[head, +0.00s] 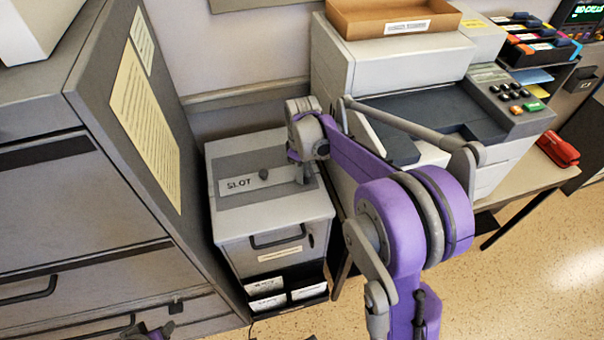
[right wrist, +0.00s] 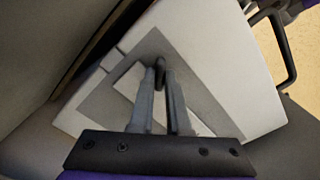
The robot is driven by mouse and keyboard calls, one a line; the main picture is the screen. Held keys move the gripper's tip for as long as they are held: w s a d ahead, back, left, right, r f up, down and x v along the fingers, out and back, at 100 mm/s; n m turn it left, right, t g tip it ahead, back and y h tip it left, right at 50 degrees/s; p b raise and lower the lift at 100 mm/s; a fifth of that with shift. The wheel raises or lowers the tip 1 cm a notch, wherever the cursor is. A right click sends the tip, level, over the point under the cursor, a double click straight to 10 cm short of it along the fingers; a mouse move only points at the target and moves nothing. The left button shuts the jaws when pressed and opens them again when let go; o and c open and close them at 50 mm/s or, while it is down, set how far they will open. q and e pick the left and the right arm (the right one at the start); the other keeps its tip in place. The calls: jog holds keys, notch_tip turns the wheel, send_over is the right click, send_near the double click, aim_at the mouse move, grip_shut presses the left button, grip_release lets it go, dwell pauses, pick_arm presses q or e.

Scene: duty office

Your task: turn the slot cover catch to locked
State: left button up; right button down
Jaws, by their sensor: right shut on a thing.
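The slot cover (head: 235,184) is a pale plate marked "SLOT" on the darker grey panel atop a grey box (head: 275,228). A small dark knob (head: 263,176) stands on the plate. My right gripper (head: 305,177) points down at the panel's right end, its fingers shut on the catch. In the right wrist view the right gripper (right wrist: 158,76) has its fingertips close together around the small dark catch (right wrist: 160,70). The fingers hide much of the catch, so its turn position cannot be read. Part of my left gripper (head: 155,331) shows at the bottom edge, mostly cut off.
A tall grey cabinet (head: 85,130) stands close on the left of the box. A printer (head: 395,65) with a brown tray (head: 390,14) on top stands to the right. A red stapler-like object (head: 557,149) lies on the table. Open speckled floor is at the lower right.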

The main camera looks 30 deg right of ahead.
jog(key=m, duration=0.4)
jog(key=shift+m+b, duration=0.3)
jog(key=shift+m, duration=1.9)
jog(key=c, duration=0.9)
grip_release()
jog(key=shift+r, duration=0.15)
notch_tip(320, 180, up, 11)
jog(key=shift+f, duration=0.2)
